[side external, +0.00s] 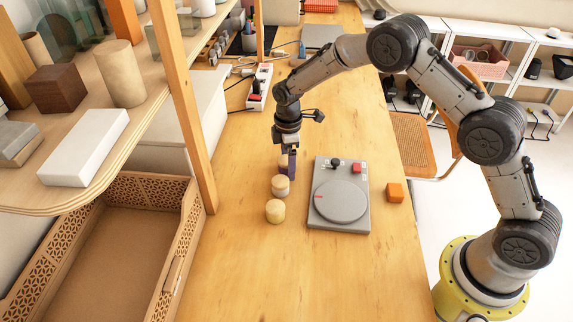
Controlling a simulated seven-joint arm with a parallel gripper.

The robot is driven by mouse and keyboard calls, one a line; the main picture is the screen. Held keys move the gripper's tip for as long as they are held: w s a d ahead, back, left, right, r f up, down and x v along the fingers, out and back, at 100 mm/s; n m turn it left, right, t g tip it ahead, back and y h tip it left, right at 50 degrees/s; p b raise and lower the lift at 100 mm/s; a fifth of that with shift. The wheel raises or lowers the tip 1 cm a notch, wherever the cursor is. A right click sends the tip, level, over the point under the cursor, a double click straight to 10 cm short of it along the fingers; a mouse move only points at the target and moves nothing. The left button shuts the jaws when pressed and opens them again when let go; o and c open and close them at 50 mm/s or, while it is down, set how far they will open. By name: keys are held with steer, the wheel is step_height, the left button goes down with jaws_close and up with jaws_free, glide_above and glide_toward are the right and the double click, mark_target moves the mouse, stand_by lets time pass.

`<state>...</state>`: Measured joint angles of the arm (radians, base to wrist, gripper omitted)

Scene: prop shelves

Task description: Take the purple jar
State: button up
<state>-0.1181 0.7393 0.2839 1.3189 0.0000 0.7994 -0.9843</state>
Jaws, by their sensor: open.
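A row of small jars stands on the wooden table below my gripper (288,155). The nearest jar (275,211) is yellowish, and the middle jar (281,186) is pale with a tan lid. A third, farther jar (283,161) is partly hidden by my gripper. A narrow dark purple patch (292,163) shows at the fingers; I cannot tell whether it is the purple jar or part of the gripper. My gripper points down at the farthest jar and is open. The exact gap between fingers and jar is too small to see.
A wooden shelf post (184,110) and a brown crate (185,225) are on the left. The near table is clear.

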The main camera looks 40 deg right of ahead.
jaws_close()
stand_by(0.5)
